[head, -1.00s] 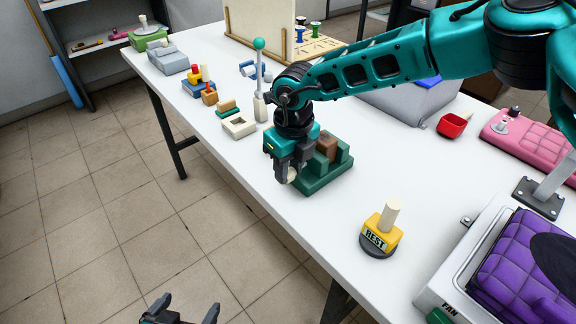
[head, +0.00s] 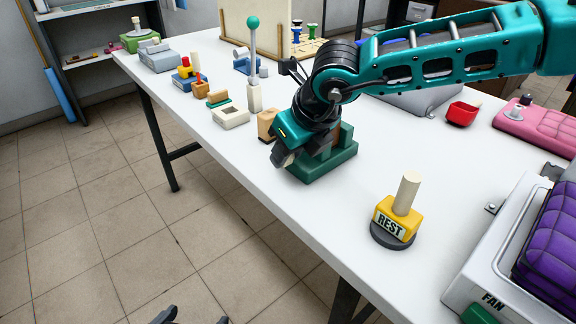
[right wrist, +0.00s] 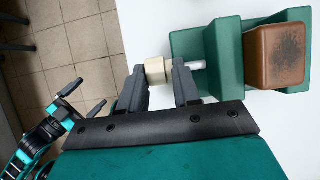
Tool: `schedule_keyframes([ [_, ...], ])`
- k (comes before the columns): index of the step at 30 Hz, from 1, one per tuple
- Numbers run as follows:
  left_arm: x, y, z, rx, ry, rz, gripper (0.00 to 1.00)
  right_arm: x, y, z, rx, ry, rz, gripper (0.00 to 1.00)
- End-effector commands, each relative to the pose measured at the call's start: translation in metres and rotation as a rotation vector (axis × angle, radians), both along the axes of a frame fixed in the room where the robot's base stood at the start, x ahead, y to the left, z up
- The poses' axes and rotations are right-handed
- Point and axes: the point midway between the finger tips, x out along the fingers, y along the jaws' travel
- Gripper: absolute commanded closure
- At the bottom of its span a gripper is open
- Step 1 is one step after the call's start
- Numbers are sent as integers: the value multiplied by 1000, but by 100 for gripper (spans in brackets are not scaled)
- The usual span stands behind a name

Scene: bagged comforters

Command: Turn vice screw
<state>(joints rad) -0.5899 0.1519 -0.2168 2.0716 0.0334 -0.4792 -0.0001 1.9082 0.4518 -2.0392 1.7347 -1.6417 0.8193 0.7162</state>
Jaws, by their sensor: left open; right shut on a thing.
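The green vice (head: 326,170) stands near the front edge of the white table, and its jaws and brown block (right wrist: 275,57) show clearly in the right wrist view. A cream round knob (right wrist: 156,70) sits on a light screw shaft (right wrist: 197,65) at the vice's side. My right gripper (right wrist: 160,75) is shut on this knob, with one dark finger on either side. In the head view my right gripper (head: 281,157) is tilted and hides the knob. My left gripper (head: 195,317) is open and empty over the floor, mostly cut off; it also shows in the right wrist view (right wrist: 88,95).
A yellow REST stand (head: 397,218) with a cream peg stands right of the vice. A wooden block (head: 267,125), a cream tray (head: 231,116) and a green-knobbed lever (head: 253,60) stand on its left. The table between vice and REST stand is clear.

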Motion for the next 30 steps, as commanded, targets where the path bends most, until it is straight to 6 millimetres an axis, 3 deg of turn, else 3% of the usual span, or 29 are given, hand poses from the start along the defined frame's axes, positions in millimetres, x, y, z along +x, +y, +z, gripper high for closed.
schedule_keyframes([
  [1,0,0,-10,1,2,0,0,0,-1,-5,4,-7,0,99],
  [6,-1,1,-19,0,2,1,0,0,-1,-2,14,-22,0,99],
  [21,0,1,-20,1,2,2,0,0,-1,0,17,-27,1,99],
  [22,0,1,-20,1,2,2,0,0,-1,0,17,-27,1,67],
  [30,0,1,-21,1,2,2,0,0,-1,0,17,-27,0,43],
])
